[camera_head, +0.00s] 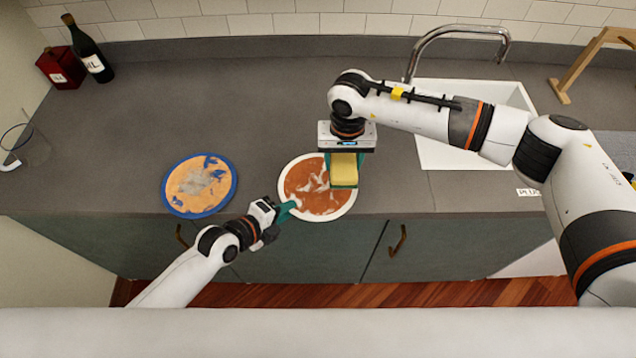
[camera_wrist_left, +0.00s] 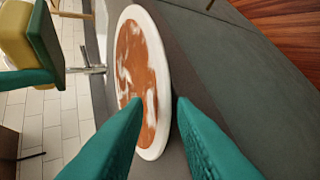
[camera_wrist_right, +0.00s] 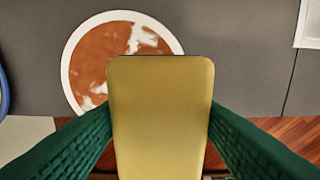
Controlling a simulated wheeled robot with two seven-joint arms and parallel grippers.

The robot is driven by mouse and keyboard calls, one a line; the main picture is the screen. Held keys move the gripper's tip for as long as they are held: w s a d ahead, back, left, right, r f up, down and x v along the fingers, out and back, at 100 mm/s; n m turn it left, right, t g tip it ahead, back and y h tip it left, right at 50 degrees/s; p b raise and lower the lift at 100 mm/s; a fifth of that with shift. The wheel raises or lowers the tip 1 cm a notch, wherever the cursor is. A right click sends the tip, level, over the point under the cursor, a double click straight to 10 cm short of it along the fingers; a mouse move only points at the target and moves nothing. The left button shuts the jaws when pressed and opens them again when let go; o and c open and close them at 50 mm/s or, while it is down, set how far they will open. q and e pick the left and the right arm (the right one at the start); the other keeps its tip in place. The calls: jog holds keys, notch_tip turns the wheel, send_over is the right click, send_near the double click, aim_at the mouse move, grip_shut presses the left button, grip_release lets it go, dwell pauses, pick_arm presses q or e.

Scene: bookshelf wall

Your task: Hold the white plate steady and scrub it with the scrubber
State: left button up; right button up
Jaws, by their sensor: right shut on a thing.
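The white plate (camera_head: 290,202), smeared with reddish-brown and whitish stains, lies near the counter's front edge; it also shows in the left wrist view (camera_wrist_left: 147,152) and right wrist view (camera_wrist_right: 68,77). My left gripper (camera_head: 289,209) is at the plate's front-left rim. In the left wrist view its green fingers (camera_wrist_left: 158,100) are apart, with the rim seen between them; contact is unclear. My right gripper (camera_head: 343,172) is shut on the yellow scrubber (camera_head: 343,166). The scrubber is above the plate's right side and fills the middle of the right wrist view (camera_wrist_right: 161,110).
A blue-rimmed stained plate (camera_head: 168,195) lies to the left. A sink (camera_head: 430,150) with a faucet (camera_head: 450,31) is behind my right arm. A bottle (camera_head: 90,55), a red box (camera_head: 62,68) and a clear glass (camera_head: 30,148) stand at the far left. The counter's middle is clear.

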pick_arm(q)
jog(key=shift+s+a+f, duration=0.15)
jog(key=shift+s+f, duration=0.2)
jog(key=shift+f, duration=0.1)
pick_arm(e)
jog(key=shift+w, duration=0.1)
jog(key=shift+a, duration=0.1)
pick_arm(q)
jog(key=r+v, duration=0.1)
jog(key=v, duration=1.1)
jog(key=shift+w, duration=0.35)
jog(key=shift+f, duration=0.15)
